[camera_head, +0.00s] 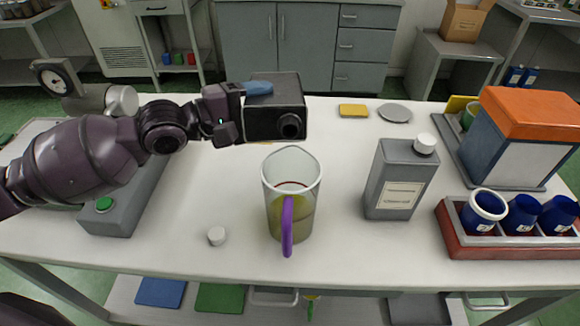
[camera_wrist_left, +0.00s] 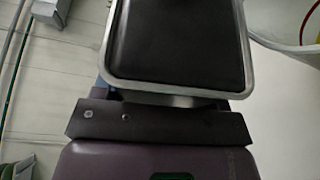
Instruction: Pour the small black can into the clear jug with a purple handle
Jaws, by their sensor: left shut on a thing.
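The small black can (camera_head: 272,118) is held on its side above and slightly behind the jug, its round spout turned towards the front. My left gripper (camera_head: 246,100) is shut on it, with a blue fingertip on top. In the left wrist view the can (camera_wrist_left: 180,40) shows a dark face with a silver rim. The clear jug (camera_head: 276,185) stands upright on the table, its purple handle (camera_head: 287,226) towards me. It holds yellow-green liquid and has a red line above the liquid. No stream is visible from the spout. My right gripper is not in view.
A grey can (camera_head: 398,180) with a white cap stands right of the jug. A red crate (camera_head: 500,247) with blue cups is further right, below an orange-topped box (camera_head: 520,130). A dial device (camera_head: 62,80) stands far left.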

